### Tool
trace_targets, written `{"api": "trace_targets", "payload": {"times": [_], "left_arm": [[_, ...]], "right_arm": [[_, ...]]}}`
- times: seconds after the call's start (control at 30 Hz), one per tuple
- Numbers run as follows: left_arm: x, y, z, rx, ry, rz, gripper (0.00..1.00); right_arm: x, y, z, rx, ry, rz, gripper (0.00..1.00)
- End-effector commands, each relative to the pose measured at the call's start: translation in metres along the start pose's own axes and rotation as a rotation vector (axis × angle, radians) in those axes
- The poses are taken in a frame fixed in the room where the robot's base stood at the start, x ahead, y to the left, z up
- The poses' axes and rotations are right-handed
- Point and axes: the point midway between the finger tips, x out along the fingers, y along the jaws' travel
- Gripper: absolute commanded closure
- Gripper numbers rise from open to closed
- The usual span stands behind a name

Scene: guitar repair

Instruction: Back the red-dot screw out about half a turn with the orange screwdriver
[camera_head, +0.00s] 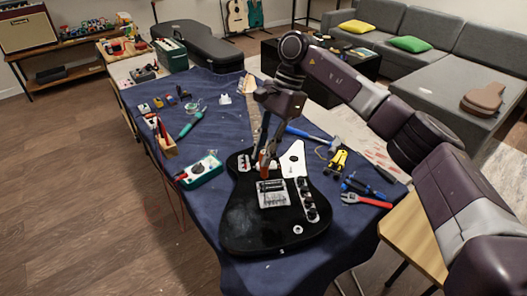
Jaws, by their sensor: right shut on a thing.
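A black electric guitar (262,222) lies on the blue cloth of the table, its body toward me. My right gripper (266,150) points down over the upper part of the body, near the neck end. It is shut on the orange screwdriver (264,160), whose orange handle shows between the fingers. The screwdriver's tip and the red-dot screw cannot be made out, so I cannot tell whether they touch. The metal bridge (272,193) lies just below the gripper. My left gripper is not in view.
A green multimeter (203,168) and a wooden tool holder (166,145) lie left of the guitar. Blue cloth is bare at the front left.

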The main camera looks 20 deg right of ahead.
Motion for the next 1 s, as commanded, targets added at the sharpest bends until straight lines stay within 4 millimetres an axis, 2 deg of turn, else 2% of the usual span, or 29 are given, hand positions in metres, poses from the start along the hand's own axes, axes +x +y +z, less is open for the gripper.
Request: {"api": "trace_targets", "payload": {"times": [0.13, 0.47, 1.0], "left_arm": [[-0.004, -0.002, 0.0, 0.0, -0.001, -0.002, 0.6], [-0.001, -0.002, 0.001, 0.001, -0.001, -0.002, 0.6], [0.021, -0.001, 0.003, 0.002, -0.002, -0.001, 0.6]], "right_arm": [[-0.006, 0.0, 0.002, 0.0, 0.0, -0.001, 1.0], [-0.005, 0.0, 0.002, 0.03, 0.0, -0.016, 1.0], [-0.005, -0.002, 0.001, 0.586, -0.003, -0.25, 1.0]]}}
